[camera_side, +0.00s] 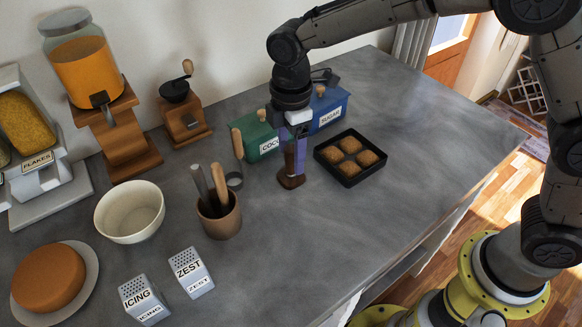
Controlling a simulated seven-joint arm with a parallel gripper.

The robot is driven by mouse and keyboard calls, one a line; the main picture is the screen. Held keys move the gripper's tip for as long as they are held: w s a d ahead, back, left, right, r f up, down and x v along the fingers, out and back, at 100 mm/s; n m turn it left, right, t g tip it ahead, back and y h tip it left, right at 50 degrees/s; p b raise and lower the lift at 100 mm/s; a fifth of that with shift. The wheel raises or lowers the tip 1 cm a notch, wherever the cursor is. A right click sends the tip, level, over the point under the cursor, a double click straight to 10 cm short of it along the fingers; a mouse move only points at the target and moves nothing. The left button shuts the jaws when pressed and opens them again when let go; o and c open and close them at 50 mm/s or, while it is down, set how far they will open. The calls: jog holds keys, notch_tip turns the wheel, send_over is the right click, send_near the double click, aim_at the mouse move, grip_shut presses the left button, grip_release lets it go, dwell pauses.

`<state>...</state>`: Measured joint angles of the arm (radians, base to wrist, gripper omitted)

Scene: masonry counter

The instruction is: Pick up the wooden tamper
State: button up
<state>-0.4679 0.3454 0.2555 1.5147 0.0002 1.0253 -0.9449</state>
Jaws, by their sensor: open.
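The wooden tamper (291,181) is dark reddish brown with a broad foot. It stands upright on the grey counter near the middle of the view. My gripper (293,158) points straight down over it, with its purple fingers open at the tamper's upper part. The fingers hide much of the tamper's upper part, and I cannot tell whether they touch it.
Behind stand a green canister (254,137) and a blue SUGAR canister (329,107). A black tray (349,176) of baked squares is close on the right. A wooden-handled tool (238,145) and a brown crock (220,218) with utensils are left. Front-right counter is clear.

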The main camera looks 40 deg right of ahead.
grip_shut()
dwell(0.3)
dwell(0.3)
